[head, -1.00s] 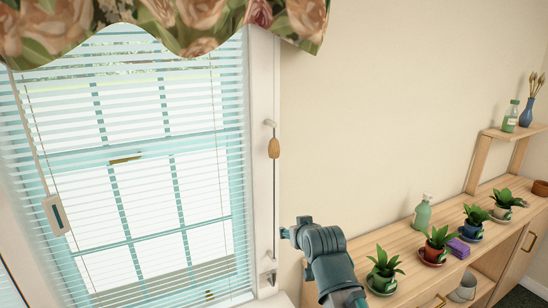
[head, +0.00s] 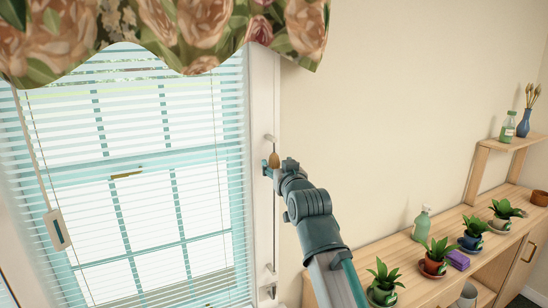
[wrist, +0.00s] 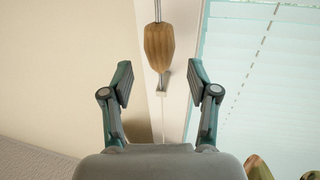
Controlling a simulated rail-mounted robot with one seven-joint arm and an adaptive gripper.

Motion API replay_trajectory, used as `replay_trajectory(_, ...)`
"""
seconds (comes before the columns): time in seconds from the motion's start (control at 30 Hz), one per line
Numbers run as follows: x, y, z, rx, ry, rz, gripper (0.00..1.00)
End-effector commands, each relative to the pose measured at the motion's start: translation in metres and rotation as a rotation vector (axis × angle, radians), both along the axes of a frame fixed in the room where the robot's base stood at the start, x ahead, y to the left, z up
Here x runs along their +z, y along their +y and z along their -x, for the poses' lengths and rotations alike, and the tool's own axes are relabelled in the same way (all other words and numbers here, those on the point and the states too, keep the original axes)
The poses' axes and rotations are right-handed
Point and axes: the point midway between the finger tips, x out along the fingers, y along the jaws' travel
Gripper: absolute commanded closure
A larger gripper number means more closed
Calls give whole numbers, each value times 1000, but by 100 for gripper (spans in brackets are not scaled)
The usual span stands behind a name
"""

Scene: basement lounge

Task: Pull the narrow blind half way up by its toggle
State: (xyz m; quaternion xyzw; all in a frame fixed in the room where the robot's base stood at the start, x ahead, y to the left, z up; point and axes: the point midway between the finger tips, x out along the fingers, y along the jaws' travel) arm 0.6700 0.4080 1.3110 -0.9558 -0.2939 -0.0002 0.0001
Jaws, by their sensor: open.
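A slatted blind (head: 130,180) hangs lowered over the window, below a floral valance. A wooden toggle (head: 274,159) hangs on a cord along the white frame at the window's right side. My gripper (head: 277,168) is open at the toggle's height, partly hiding its lower part in the head view. In the wrist view the toggle (wrist: 159,45) is in line with the gap between the open fingers (wrist: 160,82), just past their tips. No finger visibly touches it. A bracket (head: 269,267) sits lower on the frame, at the cord's lower end.
A wooden cabinet (head: 400,258) with several potted plants and a green bottle (head: 421,224) stands right. The wall between is bare.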

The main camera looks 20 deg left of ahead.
Motion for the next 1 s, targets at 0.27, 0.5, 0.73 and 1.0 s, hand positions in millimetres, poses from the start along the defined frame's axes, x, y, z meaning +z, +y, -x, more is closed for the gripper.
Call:
replay_trajectory(0.27,2,22,-33,0,1,1,40)
replay_trajectory(0.5,0,27,-39,0,1,1,40)
replay_trajectory(0.73,0,26,-39,0,0,0,45)
replay_trajectory(1.0,0,26,-39,0,0,0,90)
